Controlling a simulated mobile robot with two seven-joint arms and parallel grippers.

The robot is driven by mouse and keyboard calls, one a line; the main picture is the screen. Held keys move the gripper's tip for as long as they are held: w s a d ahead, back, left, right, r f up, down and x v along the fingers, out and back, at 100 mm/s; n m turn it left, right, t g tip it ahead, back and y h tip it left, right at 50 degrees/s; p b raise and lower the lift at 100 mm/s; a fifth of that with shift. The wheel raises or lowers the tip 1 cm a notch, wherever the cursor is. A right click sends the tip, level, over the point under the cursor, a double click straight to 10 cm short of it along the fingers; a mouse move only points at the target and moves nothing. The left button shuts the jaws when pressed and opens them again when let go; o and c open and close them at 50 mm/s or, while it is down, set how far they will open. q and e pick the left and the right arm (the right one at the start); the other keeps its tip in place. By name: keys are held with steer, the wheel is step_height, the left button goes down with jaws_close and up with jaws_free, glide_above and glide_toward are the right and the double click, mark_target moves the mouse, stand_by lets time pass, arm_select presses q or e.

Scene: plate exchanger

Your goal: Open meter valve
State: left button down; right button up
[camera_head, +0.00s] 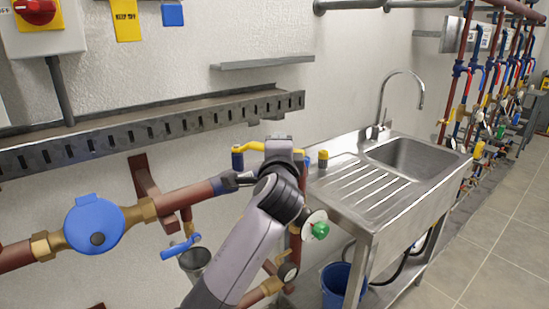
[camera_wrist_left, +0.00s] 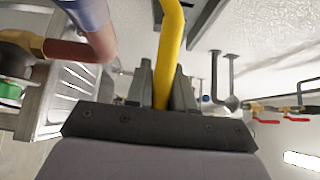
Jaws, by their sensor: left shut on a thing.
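A yellow valve handle (camera_head: 250,147) lies roughly level above the pipework, left of the sink, in the head view. My left arm reaches up from the bottom, and my left gripper (camera_head: 279,147) is at this handle, hiding part of it. In the left wrist view the yellow handle (camera_wrist_left: 170,45) runs between the two fingers of my left gripper (camera_wrist_left: 163,92), which is shut on it. A round blue meter (camera_head: 94,223) sits on the red-brown pipe to the left, with brass fittings on both sides. The valve body is mostly hidden behind my arm. My right gripper is not in view.
A perforated metal tray (camera_head: 150,130) runs along the wall above the pipe. A steel sink (camera_head: 405,158) stands close on the right, with a blue bucket (camera_head: 343,285) below. A green knob (camera_head: 320,230) and a blue lever (camera_head: 180,247) are near my arm.

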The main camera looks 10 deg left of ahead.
arm_select(q)
steer(key=shift+w+n+g+y+b, duration=0.3)
steer(key=shift+w+n+y+b, duration=0.45)
steer(key=shift+y, duration=0.45)
steer(key=shift+r, duration=0.1)
steer(key=c, duration=1.1)
jaws_free()
steer(key=shift+o, duration=0.2)
